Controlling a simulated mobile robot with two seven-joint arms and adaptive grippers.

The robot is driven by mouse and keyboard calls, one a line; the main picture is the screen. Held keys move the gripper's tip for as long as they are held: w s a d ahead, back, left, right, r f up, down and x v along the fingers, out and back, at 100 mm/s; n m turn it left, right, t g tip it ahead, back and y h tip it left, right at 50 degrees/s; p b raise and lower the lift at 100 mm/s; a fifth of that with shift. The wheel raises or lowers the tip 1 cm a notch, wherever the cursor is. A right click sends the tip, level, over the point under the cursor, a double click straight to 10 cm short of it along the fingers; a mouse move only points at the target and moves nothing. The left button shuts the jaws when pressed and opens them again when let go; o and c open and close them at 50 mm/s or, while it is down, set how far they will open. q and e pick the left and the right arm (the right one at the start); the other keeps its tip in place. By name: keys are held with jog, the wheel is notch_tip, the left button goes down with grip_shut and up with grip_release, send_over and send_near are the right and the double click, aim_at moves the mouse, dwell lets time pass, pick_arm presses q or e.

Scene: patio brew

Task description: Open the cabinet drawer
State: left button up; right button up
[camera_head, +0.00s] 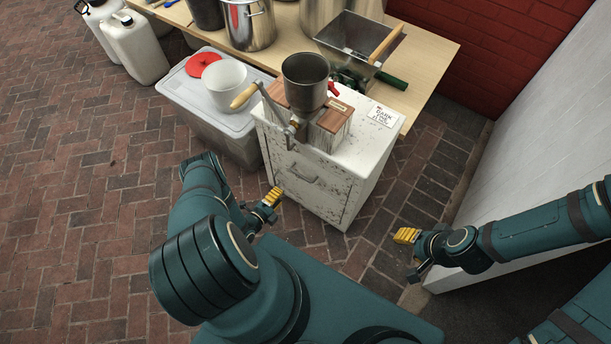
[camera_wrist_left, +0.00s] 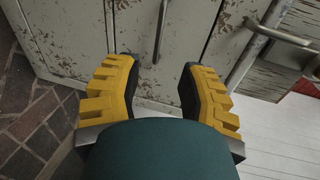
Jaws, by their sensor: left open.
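The white, chipped cabinet (camera_head: 330,165) stands at the middle of the head view. Its front has a drawer panel (camera_head: 300,165) with a bar handle (camera_head: 303,177), which looks closed. In the left wrist view, a grey bar (camera_wrist_left: 160,32) on the chipped white front (camera_wrist_left: 135,30) lies ahead, between the lines of the two fingertips. My left gripper (camera_head: 268,203) is open just in front of the cabinet's lower front left; its yellow fingers (camera_wrist_left: 158,88) are apart and empty. My right gripper (camera_head: 408,237) is right of the cabinet, away from it; its opening cannot be made out.
A hand grinder (camera_head: 305,82) with a crank stands on the cabinet top, beside a label card (camera_head: 381,115). A lidded plastic bin (camera_head: 215,115) stands to the left. The wooden table (camera_head: 430,60) is behind. A white wall (camera_head: 540,140) bounds the right. Brick floor at left is free.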

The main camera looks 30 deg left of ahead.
aim_at(298, 174)
pick_arm(q)
jog(key=b+x, duration=0.3)
jog(key=x, duration=1)
jog(key=shift+w+d+b, duration=0.1)
jog(key=shift+w+b, duration=0.15)
jog(key=shift+b, duration=0.05)
grip_shut()
